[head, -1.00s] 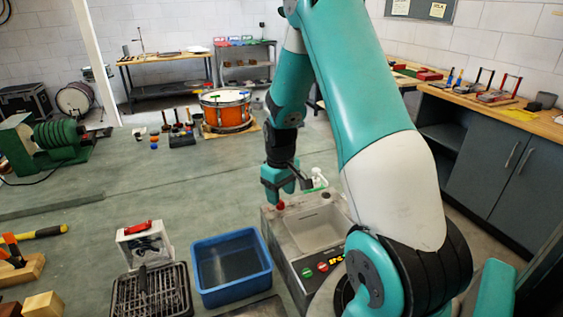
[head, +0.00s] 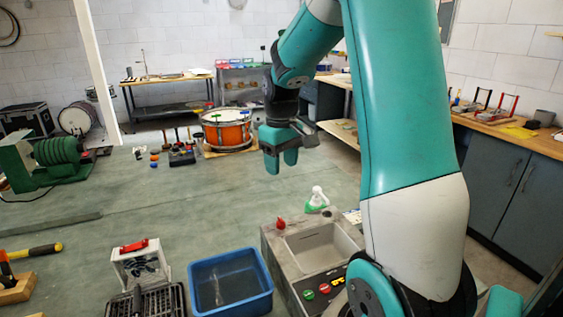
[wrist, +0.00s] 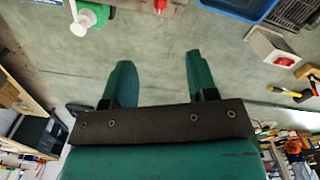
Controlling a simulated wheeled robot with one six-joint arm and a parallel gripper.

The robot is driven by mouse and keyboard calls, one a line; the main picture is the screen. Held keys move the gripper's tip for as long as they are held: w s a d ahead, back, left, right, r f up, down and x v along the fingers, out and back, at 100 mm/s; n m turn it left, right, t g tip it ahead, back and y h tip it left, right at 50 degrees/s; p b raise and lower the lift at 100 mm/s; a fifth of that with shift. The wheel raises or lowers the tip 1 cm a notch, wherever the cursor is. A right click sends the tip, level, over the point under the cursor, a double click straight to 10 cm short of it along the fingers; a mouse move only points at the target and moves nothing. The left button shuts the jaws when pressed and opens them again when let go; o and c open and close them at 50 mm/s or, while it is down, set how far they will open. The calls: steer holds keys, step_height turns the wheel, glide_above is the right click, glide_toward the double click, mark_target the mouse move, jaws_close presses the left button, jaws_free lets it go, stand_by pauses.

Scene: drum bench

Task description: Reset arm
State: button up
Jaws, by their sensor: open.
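My gripper (head: 281,162) hangs above the bench with its fingers pointing down, behind the grey sink unit in the head view. Its two teal fingers are apart with nothing between them; they also show in the wrist view (wrist: 160,80) over bare bench top. My arm is bent high at the right of the head view.
The sink unit (head: 279,262) has a red knob (head: 280,223) and a white-and-green bottle (head: 317,199) by it. A blue bin (head: 196,284), a black rack (head: 127,303) and a white box with a red top (head: 141,262) stand left. An orange drum (head: 227,137) stands behind. Mid-bench is clear.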

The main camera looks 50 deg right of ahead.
stand_by(0.3)
steer(key=s+a+r+n+y, duration=0.1)
steer(key=s+a+r+n, duration=0.15)
steer(key=a, duration=0.85)
steer(key=s+a+r+n+y, duration=0.1)
steer(key=s+a+n, duration=0.15)
steer(key=a, duration=0.75)
steer(key=s+a+n+y, duration=0.2)
steer(key=s+a, duration=0.9)
steer(key=s, duration=0.1)
steer(key=shift+s+r, duration=0.25)
steer(key=shift+c, duration=0.3)
